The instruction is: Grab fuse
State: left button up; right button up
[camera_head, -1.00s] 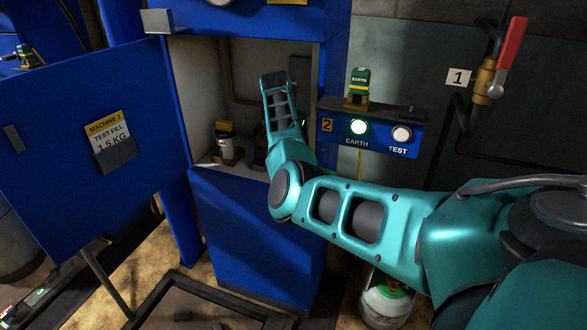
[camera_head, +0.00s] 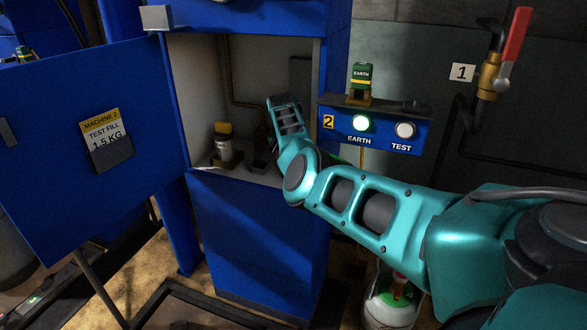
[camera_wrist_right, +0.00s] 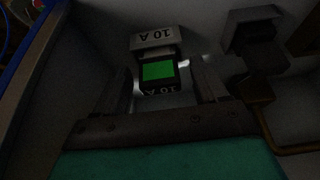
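A fuse (camera_wrist_right: 158,67) with a bright green middle and "10 A" labels above and below it shows in the right wrist view. My right gripper (camera_wrist_right: 165,88) is open, with one dark finger to the left of the fuse and one to the right. The fuse appears between or just beyond the fingertips; I cannot tell whether they touch it. In the head view my right arm reaches into the open blue cabinet (camera_head: 255,235), and the gripper and fuse cannot be made out there. My left gripper is not in view.
A grey block (camera_wrist_right: 252,38) sits right of the fuse in the dim wrist view. The open blue door (camera_head: 60,170) is at left. The EARTH/TEST panel (camera_head: 380,130) is at right.

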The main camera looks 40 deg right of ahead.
jog(key=c, duration=1)
